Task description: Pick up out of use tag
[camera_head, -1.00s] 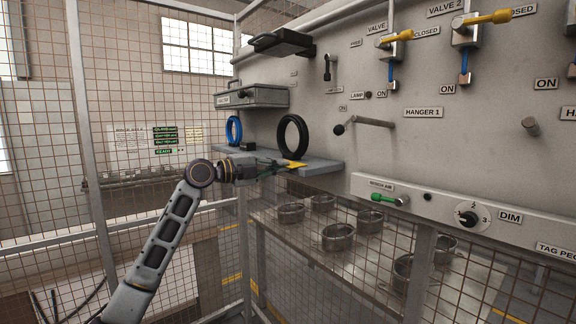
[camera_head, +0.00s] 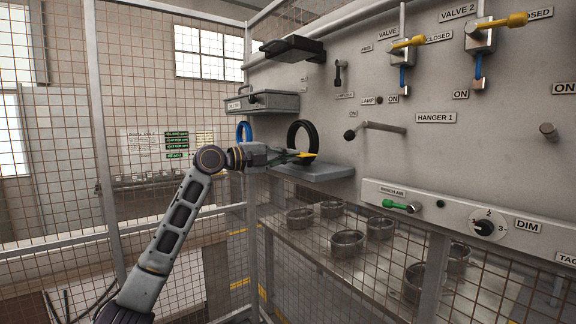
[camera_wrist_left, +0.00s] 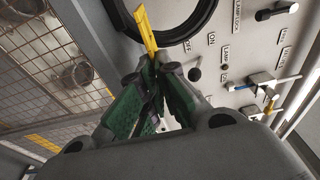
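The out of use tag is a flat yellow piece (camera_head: 307,155) at the fingertips of my left gripper (camera_head: 288,156). In the left wrist view the tag (camera_wrist_left: 146,32) stands out edge-on past the green-padded fingertips of the gripper (camera_wrist_left: 152,66), which meet at its near end. The gripper is shut on the tag and holds it just above the grey shelf (camera_head: 318,174), in front of a black ring. Any writing on the tag cannot be read. My right gripper is not in view.
A grey box (camera_head: 270,103) is above. The wall panel to the right carries a hanger rod (camera_head: 385,127), a green handle (camera_head: 396,206) and a dial (camera_head: 484,226).

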